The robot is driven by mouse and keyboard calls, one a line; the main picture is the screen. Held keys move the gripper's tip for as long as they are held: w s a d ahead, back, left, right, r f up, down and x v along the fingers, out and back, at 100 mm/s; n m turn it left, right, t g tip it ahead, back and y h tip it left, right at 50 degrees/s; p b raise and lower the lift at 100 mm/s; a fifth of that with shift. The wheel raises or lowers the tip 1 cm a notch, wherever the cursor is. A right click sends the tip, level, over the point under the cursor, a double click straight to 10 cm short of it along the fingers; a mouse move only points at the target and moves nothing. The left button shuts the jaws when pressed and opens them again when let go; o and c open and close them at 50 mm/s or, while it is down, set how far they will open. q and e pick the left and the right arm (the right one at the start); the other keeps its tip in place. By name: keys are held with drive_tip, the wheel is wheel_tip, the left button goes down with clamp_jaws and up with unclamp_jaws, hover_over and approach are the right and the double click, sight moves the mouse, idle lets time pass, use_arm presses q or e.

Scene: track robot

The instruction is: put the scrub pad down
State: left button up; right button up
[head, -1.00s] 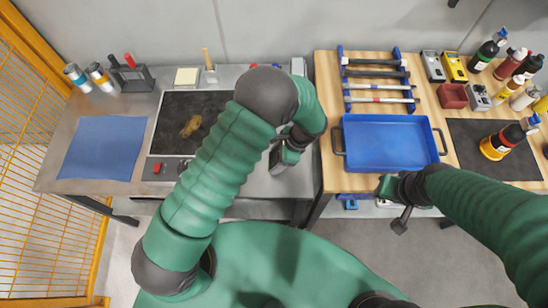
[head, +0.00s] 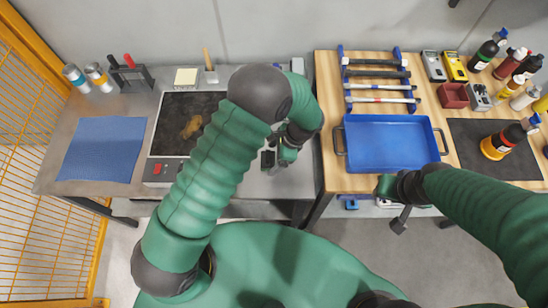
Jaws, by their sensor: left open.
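My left gripper (head: 272,160) is open over the bare steel bench, near its front right part. Its dark fingers point down and to the left, and I cannot make out anything held between them. I cannot clearly identify the scrub pad; the gripper and forearm cover part of the bench. A pale square block (head: 186,77) lies at the back of the bench, but I cannot tell what it is. My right gripper (head: 400,222) hangs in front of the wooden table, below the blue tray (head: 390,168); its jaws are too small to read.
A black plate (head: 170,142) with a brown patch lies left of my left arm. A blue mat (head: 104,150) is further left. A scraper (head: 209,66) stands at the back. The wooden table (head: 328,90) on the right holds tools, bottles and meters.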

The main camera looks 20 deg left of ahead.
use_arm(q)
wheel_tip(320, 180, up, 6)
drive_tip(key=d, duration=0.1)
wheel_tip(320, 180, up, 8)
drive_tip(key=n+t+h, duration=0.1)
drive_tip(key=n+h, duration=0.2)
drive_tip(key=n, duration=0.4)
hover_over(264, 167)
drive_tip(key=s+a+r+n+t+h, duration=0.1)
drive_tip(key=s+a+r+n+t, duration=0.1)
drive_tip(key=s+a+n, duration=0.3)
drive_tip(key=s+n, duration=0.1)
drive_tip(key=n, duration=0.1)
drive_tip(key=shift+s+a+r+n+t, duration=0.2)
drive_tip(key=shift+s+n+t, duration=0.1)
drive_tip(key=shift+n+t, duration=0.1)
use_arm(e)
drive_tip(key=shift+s+a+f, duration=0.1)
drive_tip(key=shift+a, duration=0.3)
use_arm(q)
drive_tip(key=shift+a+f, duration=0.1)
drive_tip(key=shift+a, duration=0.1)
use_arm(e)
drive_tip(key=shift+a, duration=0.2)
